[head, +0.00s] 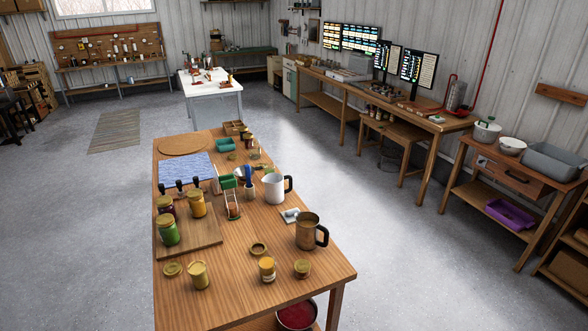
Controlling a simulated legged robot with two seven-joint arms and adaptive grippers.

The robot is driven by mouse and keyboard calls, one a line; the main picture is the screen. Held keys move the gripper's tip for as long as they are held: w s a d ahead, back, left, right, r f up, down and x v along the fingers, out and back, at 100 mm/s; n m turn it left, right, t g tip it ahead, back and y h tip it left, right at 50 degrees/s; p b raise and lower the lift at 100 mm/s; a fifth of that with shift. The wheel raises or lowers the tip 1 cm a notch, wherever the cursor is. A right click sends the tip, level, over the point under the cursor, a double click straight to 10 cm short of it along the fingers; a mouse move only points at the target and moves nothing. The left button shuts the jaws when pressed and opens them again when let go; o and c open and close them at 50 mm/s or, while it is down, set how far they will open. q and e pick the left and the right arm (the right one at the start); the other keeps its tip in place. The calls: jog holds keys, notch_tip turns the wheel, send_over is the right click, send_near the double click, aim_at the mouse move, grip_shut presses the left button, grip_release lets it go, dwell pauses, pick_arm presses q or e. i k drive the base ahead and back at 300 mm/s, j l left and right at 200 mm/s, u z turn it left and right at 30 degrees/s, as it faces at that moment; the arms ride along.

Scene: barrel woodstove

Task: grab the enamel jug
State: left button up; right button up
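A white jug with a dark rim and dark handle (273,188), which looks like the enamel jug, stands upright on the wooden table (232,278). It is right of the table's middle, and its handle points right. A brown metal jug with a black handle (306,232) stands nearer, towards the table's right edge. A small white object (290,215) lies between the two jugs. Neither of my grippers shows in the head view.
Left of the white jug are a wire holder with green parts (230,195) and a board (190,240) carrying jars. Small jars and lids sit at the table's near end. A bench with monitors (400,105) lines the right wall. The floor right of the table (390,250) is clear.

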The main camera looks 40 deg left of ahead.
aim_at(273, 182)
jog(key=i+l+u, duration=0.1)
jog(key=i+u, duration=0.15)
jog(key=u, duration=0.25)
jog(key=i+l+u, duration=0.2)
jog(key=u, duration=0.25)
jog(key=i+l+u, duration=0.3)
jog(key=u, duration=0.2)
jog(key=i+l+u, duration=0.15)
jog(key=l+u, duration=0.3)
jog(key=i+l+u, duration=0.1)
jog(key=l+u, duration=0.2)
jog(key=u, duration=0.2)
